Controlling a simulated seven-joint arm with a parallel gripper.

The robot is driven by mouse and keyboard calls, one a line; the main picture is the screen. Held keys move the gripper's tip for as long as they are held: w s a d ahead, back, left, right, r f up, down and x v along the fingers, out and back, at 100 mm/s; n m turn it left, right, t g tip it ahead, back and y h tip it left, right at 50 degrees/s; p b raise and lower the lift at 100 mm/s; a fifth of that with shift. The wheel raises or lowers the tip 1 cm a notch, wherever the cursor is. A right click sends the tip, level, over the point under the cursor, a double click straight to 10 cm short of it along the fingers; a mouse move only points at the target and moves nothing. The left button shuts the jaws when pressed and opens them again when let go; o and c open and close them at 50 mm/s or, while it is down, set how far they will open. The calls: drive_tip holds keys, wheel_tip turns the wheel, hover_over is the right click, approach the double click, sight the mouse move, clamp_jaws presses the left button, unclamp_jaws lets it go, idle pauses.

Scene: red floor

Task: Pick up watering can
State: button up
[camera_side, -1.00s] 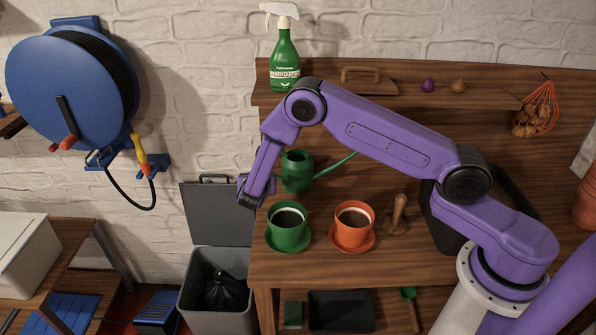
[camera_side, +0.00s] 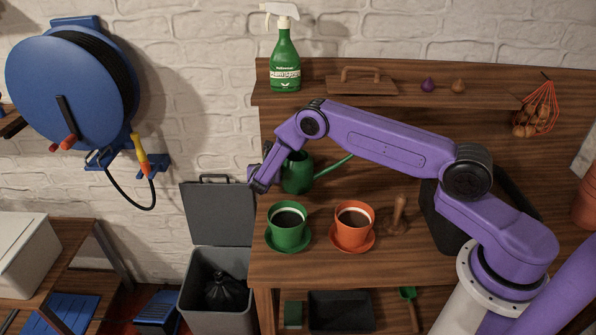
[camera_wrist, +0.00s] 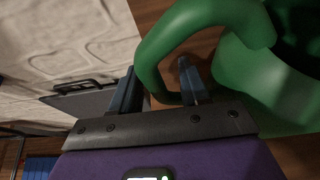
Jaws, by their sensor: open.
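The green watering can (camera_side: 297,174) stands upright on the wooden bench, its spout pointing right. In the wrist view its curved handle (camera_wrist: 150,62) and body (camera_wrist: 255,85) fill the upper right. My gripper (camera_side: 259,180) is at the can's left, handle side. In the wrist view my gripper (camera_wrist: 156,72) is open, with one finger left of the handle and the other showing inside the handle loop. The handle runs between the fingers; whether either finger touches it, I cannot tell. The arm's wrist partly hides the can's left side in the side view.
A green cup (camera_side: 287,236) and an orange cup (camera_side: 352,238), on saucers, stand in front of the can. A wooden tamper-like tool (camera_side: 398,215) is farther right. A spray bottle (camera_side: 285,62) stands on the shelf behind. A grey bin (camera_side: 205,290) is below the bench's left edge.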

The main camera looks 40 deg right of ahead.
drive_tip(key=shift+w+d+f, duration=0.15)
drive_tip(key=shift+d, duration=0.05)
clamp_jaws()
drive_tip(key=shift+r, duration=0.6)
wheel_tip(320, 180, up, 2)
drive_tip(key=shift+r, duration=0.2)
drive_tip(key=s+r, duration=0.9)
drive_tip(key=s, duration=0.5)
drive_tip(key=shift+a+r, duration=0.3)
